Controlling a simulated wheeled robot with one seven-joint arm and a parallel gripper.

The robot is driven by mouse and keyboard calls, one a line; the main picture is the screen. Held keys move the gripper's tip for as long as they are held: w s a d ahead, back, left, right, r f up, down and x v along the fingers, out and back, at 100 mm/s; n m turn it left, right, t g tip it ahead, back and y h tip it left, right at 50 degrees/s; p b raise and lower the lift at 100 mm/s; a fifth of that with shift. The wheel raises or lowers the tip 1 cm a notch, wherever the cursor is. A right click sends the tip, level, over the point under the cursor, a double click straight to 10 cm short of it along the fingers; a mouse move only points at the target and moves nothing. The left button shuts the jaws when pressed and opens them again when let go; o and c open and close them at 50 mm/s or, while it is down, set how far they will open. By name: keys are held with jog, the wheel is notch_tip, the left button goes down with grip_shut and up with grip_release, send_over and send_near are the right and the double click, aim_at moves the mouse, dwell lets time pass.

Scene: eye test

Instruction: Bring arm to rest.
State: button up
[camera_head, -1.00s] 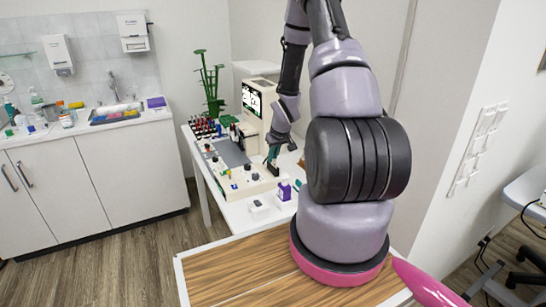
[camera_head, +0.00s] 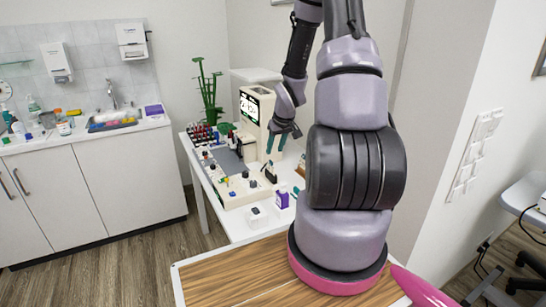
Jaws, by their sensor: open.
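My arm rises from its base at the right of the head view and bends over toward the white table (camera_head: 243,228). My gripper (camera_head: 276,144) hangs at the end of it, fingers pointing down and apart. It is open and looks empty. It is above the right part of the cream eye-test machine's base (camera_head: 236,190), in front of the machine's upright part with a lit screen (camera_head: 250,106). A small dark-topped item (camera_head: 270,173) stands below the fingers, apart from them.
A purple-and-white bottle (camera_head: 282,198) and a small white box (camera_head: 257,217) are near the table's front. Several small bottles (camera_head: 203,133) and a green plant (camera_head: 208,90) stand at the back. A sink counter (camera_head: 85,132) is at left. Open floor lies between.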

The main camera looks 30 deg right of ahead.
jog(key=shift+v, duration=0.75)
